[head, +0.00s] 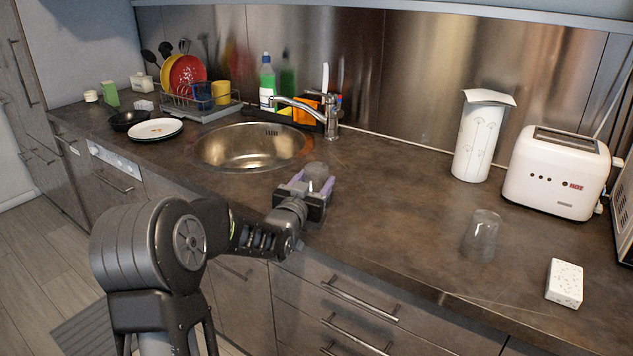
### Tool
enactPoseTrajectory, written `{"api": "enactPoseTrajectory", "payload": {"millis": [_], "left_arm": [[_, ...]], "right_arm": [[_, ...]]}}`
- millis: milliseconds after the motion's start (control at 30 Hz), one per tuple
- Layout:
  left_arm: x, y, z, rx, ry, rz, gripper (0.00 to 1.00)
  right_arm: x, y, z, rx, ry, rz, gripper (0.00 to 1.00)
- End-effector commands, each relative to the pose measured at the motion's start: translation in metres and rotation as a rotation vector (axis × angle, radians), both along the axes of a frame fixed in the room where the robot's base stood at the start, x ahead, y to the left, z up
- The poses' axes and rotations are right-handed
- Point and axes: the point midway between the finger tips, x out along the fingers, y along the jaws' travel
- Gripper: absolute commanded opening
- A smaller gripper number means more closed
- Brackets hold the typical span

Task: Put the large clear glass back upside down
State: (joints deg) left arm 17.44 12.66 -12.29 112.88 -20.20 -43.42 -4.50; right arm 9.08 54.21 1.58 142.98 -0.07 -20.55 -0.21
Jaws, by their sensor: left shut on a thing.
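My left gripper (306,185) is over the counter, just right of the sink. It is shut on a greyish, see-through rounded thing (316,170) that looks like a glass. Only its top shows between the fingers; the gripper hides the rest, so I cannot tell which way up it is or whether it touches the counter. Another clear glass (482,236) stands on the right part of the counter, apart from the gripper, and looks upside down. I cannot tell for sure which glass is the large one. My right gripper is not in view.
A white patterned canister (478,140), a toaster (556,175) and a white speckled block (565,283) stand at the right. A dish rack (205,105) is at the back left. The middle counter is clear.

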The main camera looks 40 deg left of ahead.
Motion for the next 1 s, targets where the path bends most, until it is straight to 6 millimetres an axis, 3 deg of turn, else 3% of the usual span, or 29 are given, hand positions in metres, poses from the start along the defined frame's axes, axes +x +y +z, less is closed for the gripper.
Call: {"api": "enactPoseTrajectory", "payload": {"millis": [267, 567, 767, 1000], "left_arm": [[0.000, 0.000, 0.000, 0.000, 0.000, 0.000, 0.07], [0.000, 0.000, 0.005, 0.001, -0.003, 0.000, 0.06], [0.000, 0.001, 0.030, 0.002, -0.007, 0.000, 0.06], [0.000, 0.000, 0.076, 0.002, -0.007, -0.001, 0.06]], "right_arm": [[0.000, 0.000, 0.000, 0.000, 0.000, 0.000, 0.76], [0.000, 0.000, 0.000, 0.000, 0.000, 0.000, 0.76], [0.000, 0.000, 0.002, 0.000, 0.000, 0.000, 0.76], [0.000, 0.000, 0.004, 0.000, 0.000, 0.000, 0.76]]}}
